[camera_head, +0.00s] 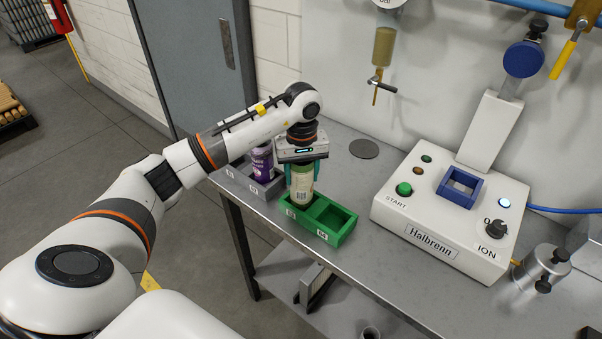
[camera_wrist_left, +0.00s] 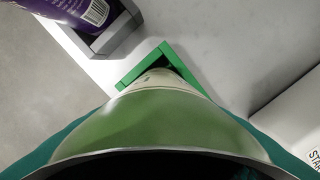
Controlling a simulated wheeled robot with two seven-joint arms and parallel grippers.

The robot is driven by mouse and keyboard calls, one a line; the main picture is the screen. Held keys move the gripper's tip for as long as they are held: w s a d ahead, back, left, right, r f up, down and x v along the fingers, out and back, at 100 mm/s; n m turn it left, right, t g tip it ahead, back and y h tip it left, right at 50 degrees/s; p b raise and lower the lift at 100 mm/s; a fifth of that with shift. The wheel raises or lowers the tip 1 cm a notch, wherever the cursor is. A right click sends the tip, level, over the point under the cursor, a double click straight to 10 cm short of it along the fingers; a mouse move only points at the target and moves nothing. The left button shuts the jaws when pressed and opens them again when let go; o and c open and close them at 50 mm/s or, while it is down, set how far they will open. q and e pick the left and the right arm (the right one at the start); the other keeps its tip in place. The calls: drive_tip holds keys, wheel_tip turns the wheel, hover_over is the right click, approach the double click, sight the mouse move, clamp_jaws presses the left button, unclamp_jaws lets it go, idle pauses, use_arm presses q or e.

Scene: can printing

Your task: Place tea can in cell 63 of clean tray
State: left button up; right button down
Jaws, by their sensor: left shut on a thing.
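My left gripper (camera_head: 302,170) is shut on the tea can (camera_head: 301,186), a pale can with green parts and a barcode label, held upright. The can is at the left cell of the green tray (camera_head: 345,233), its lower end at or just inside that cell. I cannot tell whether it touches the cell floor. The tray's right cell is empty. In the left wrist view the can (camera_wrist_left: 155,125) fills the lower middle and hides most of the green tray (camera_wrist_left: 129,76). My right gripper is not in view.
A grey tray (camera_head: 247,187) with a purple can (camera_head: 262,162) stands just left of the green tray. The white Halbrenn machine (camera_head: 440,225), with its blue square holder (camera_head: 461,187), stands to the right. A dark disc (camera_head: 364,149) lies on the table behind.

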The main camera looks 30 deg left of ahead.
use_arm(q)
drive_tip(key=shift+f, duration=0.95)
drive_tip(key=o, duration=1)
drive_tip(key=shift+r, duration=0.1)
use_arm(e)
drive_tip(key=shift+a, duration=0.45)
use_arm(q)
drive_tip(key=shift+r, duration=0.2)
drive_tip(key=shift+w+r, duration=0.1)
drive_tip(key=shift+r, duration=0.2)
wheel_tip(320, 180, up, 10)
drive_tip(key=b, duration=0.3)
drive_tip(key=shift+r, duration=0.65)
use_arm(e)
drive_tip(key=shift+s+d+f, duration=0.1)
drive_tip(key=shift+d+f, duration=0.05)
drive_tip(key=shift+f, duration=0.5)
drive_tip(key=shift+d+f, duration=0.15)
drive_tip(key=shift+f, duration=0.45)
